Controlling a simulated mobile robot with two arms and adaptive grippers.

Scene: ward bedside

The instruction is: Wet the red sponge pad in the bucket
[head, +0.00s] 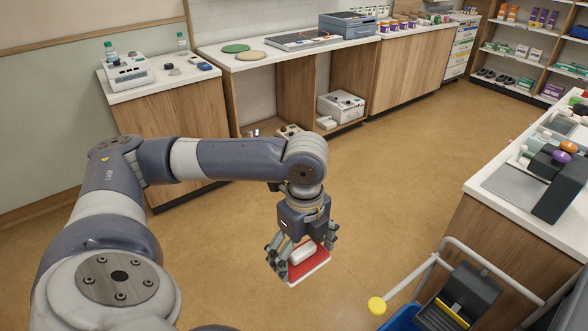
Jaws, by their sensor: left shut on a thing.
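My left gripper (303,249) hangs in the middle of the view, above open floor, with its fingers pointing down. It is shut on the red sponge pad (313,270), gripping a pale handle or block on top of it; the red underside shows below the fingers. The blue bucket (403,320) is at the bottom edge, to the right of the gripper, and is mostly cut off by the frame. The pad is apart from the bucket. I cannot see any water. My right gripper is not in view.
A white rail with a yellow knob (377,306) and a dark wringer (457,299) stand at the bucket. A counter (520,225) with items is at the right. Cabinets (167,128) line the back wall. The brown floor (385,190) between is clear.

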